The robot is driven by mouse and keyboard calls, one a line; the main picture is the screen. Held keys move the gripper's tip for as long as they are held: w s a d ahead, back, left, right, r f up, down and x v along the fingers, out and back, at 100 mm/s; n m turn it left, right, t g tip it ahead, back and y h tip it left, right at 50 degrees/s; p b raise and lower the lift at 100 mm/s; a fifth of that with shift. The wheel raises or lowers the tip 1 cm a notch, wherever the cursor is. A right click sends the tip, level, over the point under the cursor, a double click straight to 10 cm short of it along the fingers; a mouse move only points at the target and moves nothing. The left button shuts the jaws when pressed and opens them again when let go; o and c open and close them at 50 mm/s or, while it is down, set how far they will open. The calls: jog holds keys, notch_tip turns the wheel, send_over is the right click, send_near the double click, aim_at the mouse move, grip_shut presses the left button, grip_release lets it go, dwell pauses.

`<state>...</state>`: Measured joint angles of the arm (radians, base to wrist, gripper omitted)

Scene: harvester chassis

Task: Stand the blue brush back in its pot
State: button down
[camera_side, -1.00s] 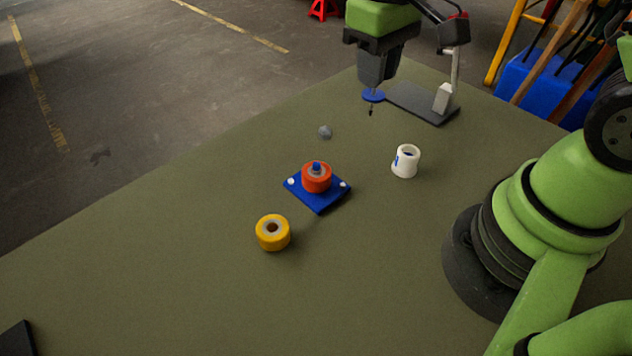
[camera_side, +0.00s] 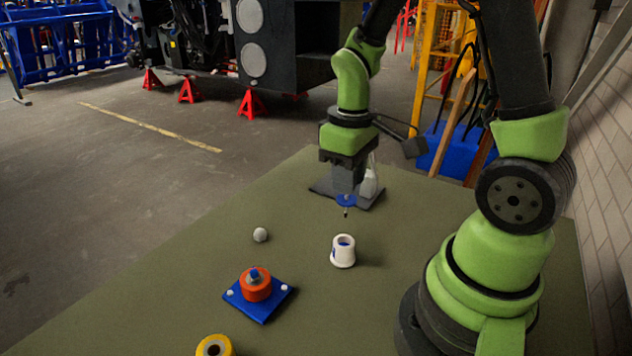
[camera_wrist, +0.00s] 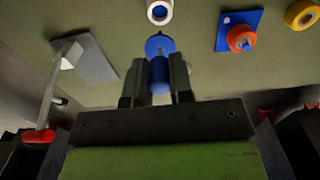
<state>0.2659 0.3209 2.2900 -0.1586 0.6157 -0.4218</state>
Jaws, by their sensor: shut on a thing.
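My gripper (camera_side: 346,192) is shut on the blue brush (camera_side: 346,201) and points down. The brush's wide blue collar and thin dark tip hang below the jaws, clear of the table. In the wrist view the brush (camera_wrist: 160,77) sits between both fingers of my gripper (camera_wrist: 158,72), with its collar beyond them. The white pot (camera_side: 343,256) stands upright on the table, nearer the side camera than the brush and apart from it. It has a blue patch at its mouth. In the wrist view the pot (camera_wrist: 150,14) is at the top edge, partly cut off.
A dark grey slab (camera_side: 366,203) with a pale upright lies behind the gripper. A blue plate (camera_side: 261,309) holds an orange ring (camera_side: 256,286), left of the pot. A yellow ring (camera_side: 226,348) and a grey ball (camera_side: 260,235) are also left. The table between brush and pot looks clear.

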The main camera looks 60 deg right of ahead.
aim_at(348, 199)
dwell(0.3)
jog(key=shift+f, duration=2.2)
jog(key=shift+f, duration=0.15)
jog(key=shift+f, duration=0.9)
jog(key=shift+f, duration=0.4)
dwell(0.7)
jog(key=shift+f, duration=0.6)
jog(key=c, duration=0.9)
grip_release()
